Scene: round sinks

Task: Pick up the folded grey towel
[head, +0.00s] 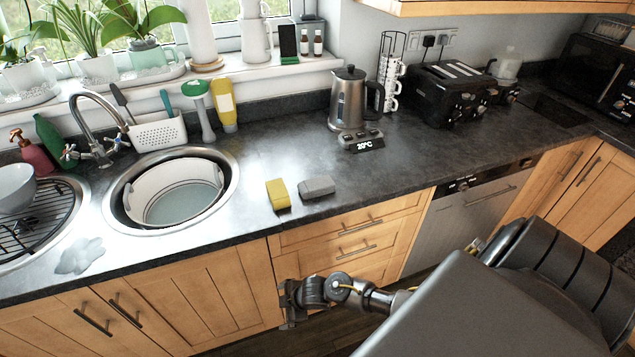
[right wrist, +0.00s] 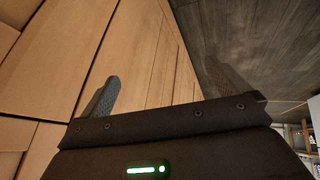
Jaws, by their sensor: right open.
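A small folded grey towel (head: 317,187) lies on the dark worktop near its front edge, just right of a yellow sponge (head: 278,194). My right gripper (head: 288,303) is in front of the wooden cabinets, below the worktop edge and below the towel, apart from it. In the right wrist view, the right gripper (right wrist: 160,72) has its two fingers wide apart with nothing between them. The towel is not visible in that view. My left gripper is not in view.
A round sink (head: 112,202) with a white basin (head: 176,190) is to the left. The worktop right of the towel is clear.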

